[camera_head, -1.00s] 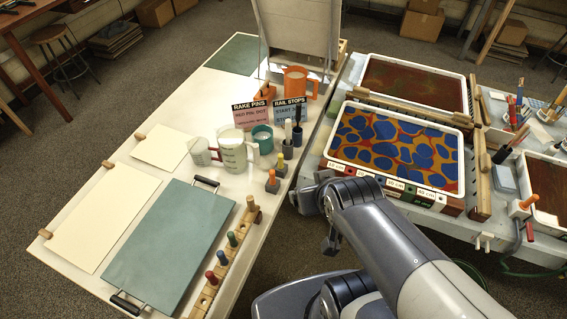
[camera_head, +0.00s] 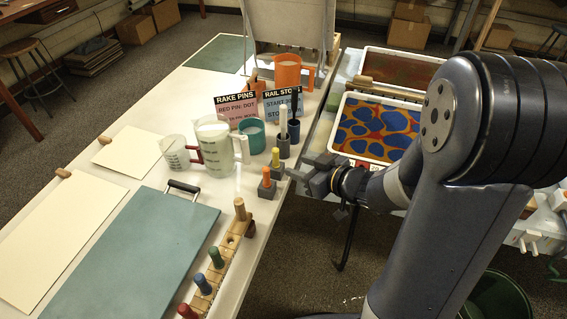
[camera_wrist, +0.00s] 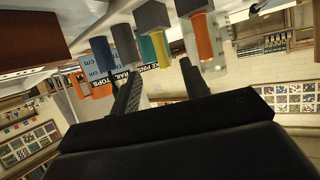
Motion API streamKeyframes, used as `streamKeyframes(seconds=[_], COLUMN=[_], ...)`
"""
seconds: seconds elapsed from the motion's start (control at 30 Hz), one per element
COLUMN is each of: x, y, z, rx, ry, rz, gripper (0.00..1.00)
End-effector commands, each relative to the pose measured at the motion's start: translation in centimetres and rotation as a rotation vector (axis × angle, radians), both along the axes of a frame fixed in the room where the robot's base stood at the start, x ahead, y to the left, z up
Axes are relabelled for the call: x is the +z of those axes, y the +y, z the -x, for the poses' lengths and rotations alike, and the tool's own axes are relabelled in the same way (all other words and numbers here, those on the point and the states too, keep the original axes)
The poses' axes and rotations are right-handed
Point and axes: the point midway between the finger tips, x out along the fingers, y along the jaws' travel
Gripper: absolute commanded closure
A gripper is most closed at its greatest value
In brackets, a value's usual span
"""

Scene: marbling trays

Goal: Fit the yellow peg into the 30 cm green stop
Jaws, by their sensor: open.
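The yellow peg (camera_head: 275,157) stands upright in a small grey block on the white table, just behind the orange peg (camera_head: 267,177). In the wrist view, which is upside down, the yellow peg (camera_wrist: 160,46) hangs from its block between the finger directions. My gripper (camera_head: 300,172) is open and empty, just right of the two blocks at the table's right edge, pointing left toward them. In the wrist view its two fingers (camera_wrist: 178,66) are spread apart.
A grey holder (camera_head: 284,146) with upright tools, a teal cup (camera_head: 252,135) and measuring jugs (camera_head: 215,145) stand close behind the pegs. A wooden rack (camera_head: 228,251) of coloured pegs lies nearer. The marbling tray (camera_head: 340,118) is at right, beyond a gap.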

Motion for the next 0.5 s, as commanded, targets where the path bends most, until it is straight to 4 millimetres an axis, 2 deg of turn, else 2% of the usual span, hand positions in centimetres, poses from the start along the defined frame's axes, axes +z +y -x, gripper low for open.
streamKeyframes(seconds=[0.23, 0.5], x=[-1.6, -2.4], y=[2.4, 3.8], z=[-2.4, -4.0], rx=[0.005, 0.002], ry=[0.001, 0.001], rz=[0.000, 0.001], gripper=[0.57, 0.57])
